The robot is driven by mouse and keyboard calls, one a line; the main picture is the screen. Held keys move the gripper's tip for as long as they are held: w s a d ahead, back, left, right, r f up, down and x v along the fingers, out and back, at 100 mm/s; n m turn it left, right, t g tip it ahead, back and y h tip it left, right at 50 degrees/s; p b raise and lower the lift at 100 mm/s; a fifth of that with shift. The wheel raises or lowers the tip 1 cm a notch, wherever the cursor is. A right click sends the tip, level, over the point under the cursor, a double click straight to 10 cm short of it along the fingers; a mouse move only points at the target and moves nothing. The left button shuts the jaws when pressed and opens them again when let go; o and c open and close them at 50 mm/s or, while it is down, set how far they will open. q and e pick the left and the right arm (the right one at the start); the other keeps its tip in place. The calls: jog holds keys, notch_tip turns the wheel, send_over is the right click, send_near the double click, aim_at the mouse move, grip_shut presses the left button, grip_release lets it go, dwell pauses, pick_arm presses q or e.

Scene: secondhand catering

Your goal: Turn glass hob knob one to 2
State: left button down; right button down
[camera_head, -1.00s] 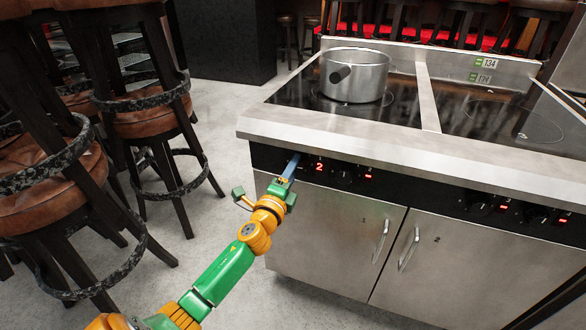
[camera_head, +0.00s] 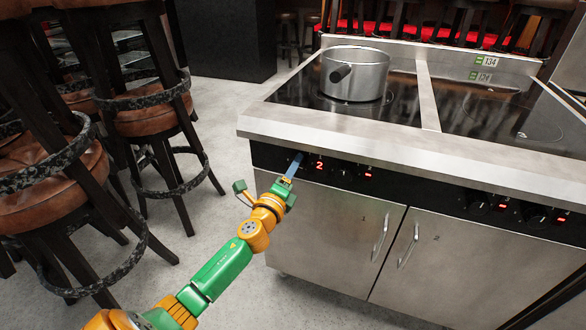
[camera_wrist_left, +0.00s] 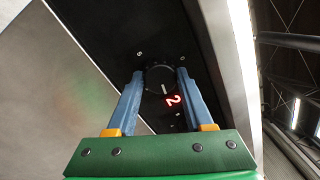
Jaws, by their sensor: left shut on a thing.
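The glass hob's first knob is a round black knob (camera_wrist_left: 158,80) on the black control panel, and it shows in the left wrist view between my fingertips. A red display (camera_head: 319,166) beside it reads 2; it also shows in the left wrist view (camera_wrist_left: 173,100). My left gripper (camera_head: 293,164) is at the panel's left end with its blue fingers on either side of the knob, shut on it. In the head view the fingers and panel shade hide most of the knob. My right gripper is not in view.
A steel pot (camera_head: 354,74) stands on the left glass hob (camera_head: 401,98). The steel counter edge (camera_head: 330,134) overhangs the panel. More knobs (camera_head: 343,172) sit to the right. Bar stools (camera_head: 150,110) stand at the left, with open floor between.

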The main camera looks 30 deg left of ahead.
pick_arm(q)
jog(key=shift+c, duration=1.4)
grip_release()
jog(key=v, duration=0.7)
jog(key=shift+f, duration=0.1)
